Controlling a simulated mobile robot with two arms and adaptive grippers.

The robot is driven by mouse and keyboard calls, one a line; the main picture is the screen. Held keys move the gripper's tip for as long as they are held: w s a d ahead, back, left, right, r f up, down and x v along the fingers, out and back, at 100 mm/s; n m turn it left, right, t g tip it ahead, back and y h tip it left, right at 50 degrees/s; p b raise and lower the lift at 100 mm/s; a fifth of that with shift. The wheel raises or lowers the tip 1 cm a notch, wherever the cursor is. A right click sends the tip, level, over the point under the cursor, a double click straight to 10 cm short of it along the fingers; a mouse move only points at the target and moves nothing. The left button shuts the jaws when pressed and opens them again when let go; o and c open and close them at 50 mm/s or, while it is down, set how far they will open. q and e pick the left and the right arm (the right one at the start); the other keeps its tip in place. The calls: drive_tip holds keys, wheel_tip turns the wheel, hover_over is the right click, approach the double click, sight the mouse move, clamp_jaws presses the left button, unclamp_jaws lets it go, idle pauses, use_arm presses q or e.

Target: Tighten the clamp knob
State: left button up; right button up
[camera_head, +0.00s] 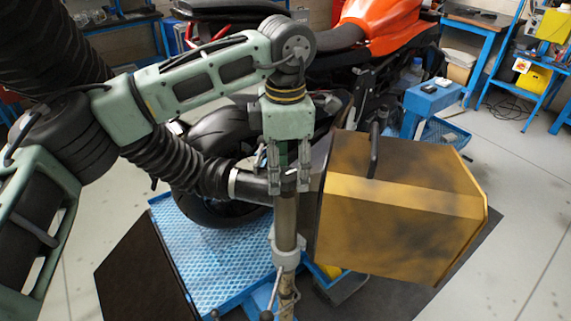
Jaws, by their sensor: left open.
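My left gripper (290,185) points straight down at the top of a metal stand pole (285,222). Its two fingers are apart, one on each side of the pole top where the black hose meets the yellow hood. A small pale part shows between the fingers; I cannot tell whether it is the clamp knob or whether the fingers touch it. A grey clamp collar (286,259) sits on the pole below the fingertips. A thin lever with a dark ball end (267,315) is lower down. My right gripper is not in view.
The yellow hood (400,205) with a black handle (375,150) stands close right of the gripper. A thick black hose (205,175) runs in from the left. Behind are an orange motorcycle (385,25) and its blue lift platform (225,270). Grey floor is open at the right.

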use_arm(q)
drive_tip(key=shift+s, duration=0.15)
drive_tip(key=c, duration=0.7)
drive_tip(key=shift+r, duration=0.1)
drive_tip(key=shift+c, duration=1.7)
drive_tip(key=shift+m, duration=0.5)
drive_tip(key=m+b, duration=0.1)
drive_tip(key=m, duration=0.3)
drive_tip(key=shift+d+b, duration=0.15)
drive_tip(key=shift+b, duration=0.15)
drive_tip(key=m, duration=0.5)
drive_tip(key=shift+d+r, duration=0.1)
drive_tip(key=shift+r, duration=0.05)
drive_tip(key=m, duration=0.6)
drive_tip(key=shift+m, duration=0.4)
drive_tip(key=m, duration=0.5)
drive_tip(key=shift+s+d, duration=0.1)
drive_tip(key=shift+s, duration=0.1)
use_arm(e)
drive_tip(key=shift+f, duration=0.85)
use_arm(q)
drive_tip(key=shift+m, duration=0.3)
